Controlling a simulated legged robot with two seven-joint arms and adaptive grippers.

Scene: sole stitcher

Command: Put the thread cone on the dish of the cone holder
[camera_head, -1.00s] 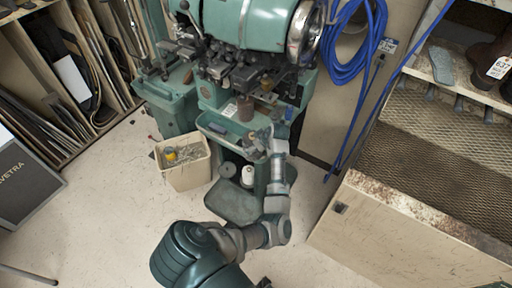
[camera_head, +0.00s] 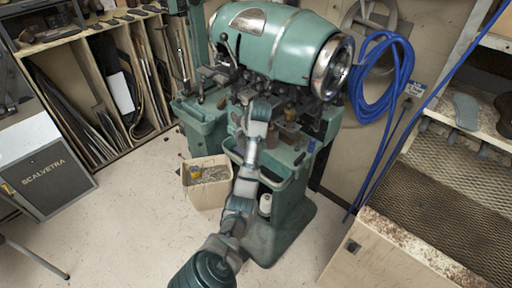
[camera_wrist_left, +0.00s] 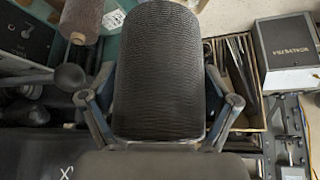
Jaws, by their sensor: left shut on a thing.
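A thread cone (camera_wrist_left: 160,60), dark and finely ribbed, fills the middle of the left wrist view. My left gripper (camera_wrist_left: 160,92) is shut on it, with one finger on each side. In the head view my left arm reaches up to the front of the green stitcher (camera_head: 285,42); its gripper and the held cone are hard to make out there. My right gripper is not in view.
A brown cone (camera_wrist_left: 82,20) stands at the upper left of the wrist view, near the held cone. A white cone (camera_head: 265,204) sits low at the stitcher's base. A cream bin (camera_head: 208,188) stands left of my arm. Blue hose (camera_head: 378,85) hangs at right.

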